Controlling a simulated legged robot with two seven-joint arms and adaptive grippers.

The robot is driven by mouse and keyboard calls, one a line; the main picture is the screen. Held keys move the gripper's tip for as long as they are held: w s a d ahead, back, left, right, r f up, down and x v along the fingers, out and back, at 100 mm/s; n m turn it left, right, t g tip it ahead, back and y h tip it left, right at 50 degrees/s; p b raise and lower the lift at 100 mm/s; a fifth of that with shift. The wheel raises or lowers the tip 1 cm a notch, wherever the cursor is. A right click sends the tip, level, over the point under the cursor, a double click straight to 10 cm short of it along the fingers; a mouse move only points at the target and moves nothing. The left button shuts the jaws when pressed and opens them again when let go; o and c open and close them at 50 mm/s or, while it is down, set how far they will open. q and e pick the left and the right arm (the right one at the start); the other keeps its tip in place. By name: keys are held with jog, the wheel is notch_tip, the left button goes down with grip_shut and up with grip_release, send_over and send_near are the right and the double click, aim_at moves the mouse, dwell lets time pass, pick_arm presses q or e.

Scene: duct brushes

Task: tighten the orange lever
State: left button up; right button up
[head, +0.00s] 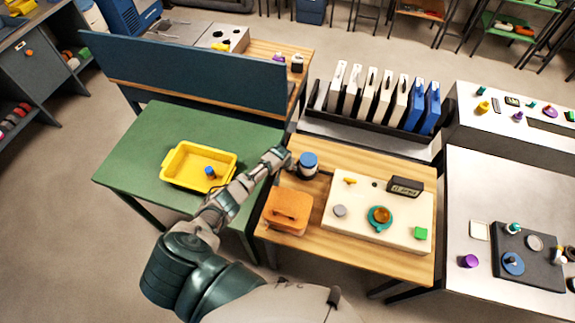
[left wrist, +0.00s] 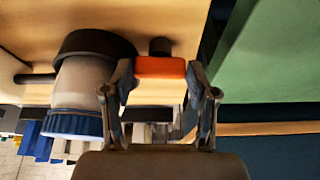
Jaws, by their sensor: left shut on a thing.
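The orange lever (left wrist: 159,68) shows in the left wrist view as a short orange block between my fingertips, in front of a small dark post. My left gripper (left wrist: 160,76) is shut on it, one finger at each side. In the head view my left gripper (head: 281,158) is at the left edge of the wooden table, just left of a grey canister with a blue cap (head: 308,161); the lever is hidden there. The canister (left wrist: 84,84) has a black collar and stands close beside the left finger in the wrist view. My right gripper is not in view.
A green table (head: 130,150) with a yellow tray (head: 183,184) lies left of my arm. An orange case (head: 288,208) and a cream panel (head: 350,240) with knobs share the wooden table (head: 395,265). A black rack (head: 355,128) of upright binders stands behind.

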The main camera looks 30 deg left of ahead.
pick_arm(q)
jog(key=shift+w, duration=0.1)
dwell(0.3)
jog(key=o, duration=0.9)
jog(key=shift+o, duration=1.2)
jog(key=shift+w, duration=0.1)
jog(key=shift+w+a+f, duration=0.15)
jog(key=shift+w+f, duration=0.1)
jog(key=shift+f, duration=0.05)
jog(key=shift+s, duration=0.15)
jog(key=shift+s+d+r, duration=0.2)
jog(key=shift+r, duration=0.45)
jog(key=v, duration=0.6)
jog(key=shift+a+r, duration=0.25)
jog(key=shift+s, duration=0.1)
